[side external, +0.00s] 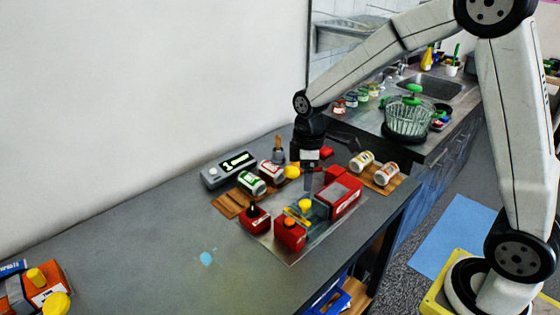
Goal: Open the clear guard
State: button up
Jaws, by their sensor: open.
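My gripper (309,187) points down over the middle of the workstation, and its jaws are open. A clear, greyish guard (319,210) seems to stand just below and to the right of the fingertips, beside a large red box (341,197). A yellow knob (305,205) shows next to it. The guard's edges are too faint to tell its hinge or exact position, and I cannot tell whether the fingers touch it. Two smaller red boxes, one with a black top (255,218) and one with an orange button (290,234), stand in front on a grey plate (291,259).
Jars lie on a wooden board (229,205) at left, and more jars on another board (389,187) at right. A grey device (226,170) stands behind. The front left tabletop (160,255) is mostly clear. A sink counter with a green-handled basket (408,118) is behind.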

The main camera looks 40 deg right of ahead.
aim_at(305, 202)
jog(key=shift+f, duration=0.15)
jog(key=shift+f, duration=3.8)
grip_shut()
